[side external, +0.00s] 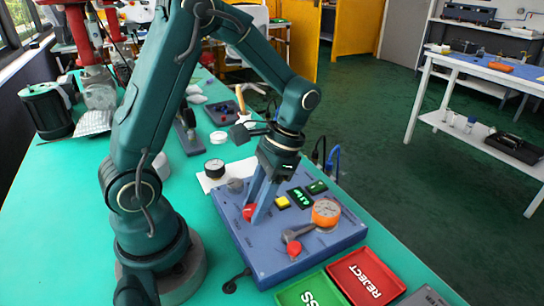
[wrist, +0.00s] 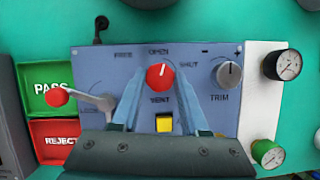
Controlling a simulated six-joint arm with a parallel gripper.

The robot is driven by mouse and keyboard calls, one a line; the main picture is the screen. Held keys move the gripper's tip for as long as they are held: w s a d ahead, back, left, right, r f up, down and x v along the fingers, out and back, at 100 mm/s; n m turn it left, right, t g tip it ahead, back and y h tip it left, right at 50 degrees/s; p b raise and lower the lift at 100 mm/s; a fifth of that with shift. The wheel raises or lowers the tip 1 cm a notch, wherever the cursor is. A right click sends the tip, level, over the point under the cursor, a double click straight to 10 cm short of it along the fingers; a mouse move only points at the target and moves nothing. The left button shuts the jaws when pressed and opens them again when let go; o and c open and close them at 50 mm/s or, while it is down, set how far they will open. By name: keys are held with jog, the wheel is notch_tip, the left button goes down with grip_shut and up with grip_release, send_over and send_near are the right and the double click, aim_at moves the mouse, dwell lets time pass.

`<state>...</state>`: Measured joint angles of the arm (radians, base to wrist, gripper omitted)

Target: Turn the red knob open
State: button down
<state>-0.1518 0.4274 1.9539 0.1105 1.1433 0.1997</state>
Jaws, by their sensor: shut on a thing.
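The red knob (wrist: 160,77) sits on the blue-grey positioner panel (wrist: 105,62), with OPEN, SHUT, VENT and FREE printed around it. Its white mark points up and slightly right in the wrist view, near OPEN and on the side toward SHUT. In the side external view the knob (side external: 249,212) shows beside my fingertips, partly covered. My gripper (side external: 257,211) points down at the panel. In the wrist view its two blue fingers stand on either side of the knob, shut on it.
A lever with a red ball (wrist: 57,97), a yellow button (wrist: 164,124) and a TRIM knob (wrist: 229,73) stand close by. The PASS tray (side external: 284,297) and REJECT tray (side external: 392,270) lie beside the panel.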

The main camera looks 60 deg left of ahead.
jog(key=shift+a+n+h, duration=0.1)
jog(key=shift+n+h, duration=0.6)
jog(key=shift+n, duration=0.9)
jog(key=shift+c, duration=2.1)
grip_release()
jog(key=shift+v, duration=2.6)
